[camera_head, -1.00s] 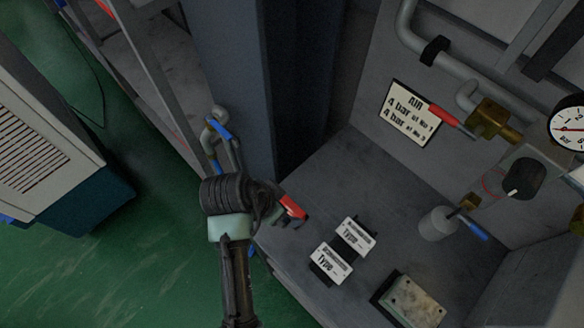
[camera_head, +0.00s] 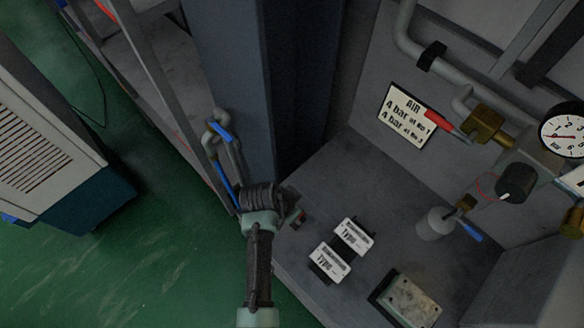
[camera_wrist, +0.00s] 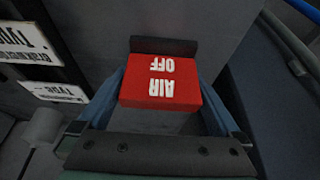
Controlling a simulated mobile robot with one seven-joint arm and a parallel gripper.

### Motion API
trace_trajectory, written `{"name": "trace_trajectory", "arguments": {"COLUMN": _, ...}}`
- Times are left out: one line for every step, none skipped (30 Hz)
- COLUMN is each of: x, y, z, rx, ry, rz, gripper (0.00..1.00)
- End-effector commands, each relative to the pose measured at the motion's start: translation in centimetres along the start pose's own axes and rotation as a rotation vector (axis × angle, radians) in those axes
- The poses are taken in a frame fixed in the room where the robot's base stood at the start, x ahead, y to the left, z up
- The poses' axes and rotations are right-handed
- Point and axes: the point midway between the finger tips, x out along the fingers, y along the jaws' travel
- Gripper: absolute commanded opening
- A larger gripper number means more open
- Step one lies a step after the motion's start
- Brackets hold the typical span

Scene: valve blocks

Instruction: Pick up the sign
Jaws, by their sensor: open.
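The sign is a small red block with white "AIR OFF" lettering. In the wrist view the sign (camera_wrist: 160,88) appears upside down, between the two fingers, with a dark strip along its far edge. My gripper (camera_head: 291,211) is over the near left corner of the grey panel. The fingers stand apart on either side of the sign, and small gaps seem to remain. I cannot tell exactly how deep the sign sits between them.
Two white "Type" labels (camera_head: 330,262) on black mounts lie right of my gripper, with a metal block (camera_head: 411,299) beyond. A dark column (camera_head: 228,85) and blue-handled pipes (camera_head: 222,131) stand close on the left. Valves and a gauge (camera_head: 565,136) are at the right.

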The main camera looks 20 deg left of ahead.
Motion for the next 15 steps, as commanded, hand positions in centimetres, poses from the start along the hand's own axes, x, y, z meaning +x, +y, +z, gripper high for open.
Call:
{"name": "trace_trajectory", "arguments": {"x": 0.04, "y": 0.01, "z": -0.02, "rx": 0.001, "ry": 0.0, "rz": 0.0, "gripper": 1.0}}
{"name": "trace_trajectory", "arguments": {"x": 0.04, "y": 0.01, "z": -0.02, "rx": 0.001, "ry": 0.0, "rz": 0.0, "gripper": 1.0}}
{"name": "trace_trajectory", "arguments": {"x": 0.03, "y": 0.0, "z": -0.02, "rx": 0.001, "ry": 0.0, "rz": 0.0, "gripper": 1.0}}
{"name": "trace_trajectory", "arguments": {"x": 0.03, "y": 0.0, "z": -0.02, "rx": 0.001, "ry": 0.0, "rz": 0.0, "gripper": 1.0}}
{"name": "trace_trajectory", "arguments": {"x": 0.02, "y": 0.0, "z": -0.03, "rx": 0.001, "ry": 0.0, "rz": 0.0, "gripper": 1.0}}
{"name": "trace_trajectory", "arguments": {"x": 0.02, "y": -0.01, "z": -0.03, "rx": 0.001, "ry": 0.0, "rz": 0.0, "gripper": 0.96}}
{"name": "trace_trajectory", "arguments": {"x": 0.01, "y": -0.01, "z": -0.03, "rx": 0.001, "ry": 0.0, "rz": 0.0, "gripper": 0.91}}
{"name": "trace_trajectory", "arguments": {"x": 0.01, "y": -0.01, "z": -0.03, "rx": 0.001, "ry": 0.001, "rz": 0.0, "gripper": 0.86}}
{"name": "trace_trajectory", "arguments": {"x": 0.0, "y": -0.01, "z": -0.03, "rx": 0.001, "ry": 0.001, "rz": 0.0, "gripper": 0.78}}
{"name": "trace_trajectory", "arguments": {"x": 0.0, "y": -0.02, "z": -0.03, "rx": 0.001, "ry": 0.001, "rz": 0.0, "gripper": 0.73}}
{"name": "trace_trajectory", "arguments": {"x": 0.0, "y": -0.02, "z": -0.03, "rx": 0.001, "ry": 0.001, "rz": -0.001, "gripper": 0.68}}
{"name": "trace_trajectory", "arguments": {"x": -0.01, "y": -0.02, "z": -0.03, "rx": 0.001, "ry": 0.001, "rz": -0.001, "gripper": 0.6}}
{"name": "trace_trajectory", "arguments": {"x": -0.01, "y": -0.02, "z": -0.03, "rx": 0.001, "ry": 0.001, "rz": -0.001, "gripper": 0.55}}
{"name": "trace_trajectory", "arguments": {"x": -0.01, "y": -0.02, "z": -0.03, "rx": 0.001, "ry": 0.001, "rz": -0.001, "gripper": 0.5}}
{"name": "trace_trajectory", "arguments": {"x": -0.01, "y": -0.02, "z": -0.03, "rx": 0.001, "ry": 0.001, "rz": -0.001, "gripper": 0.42}}
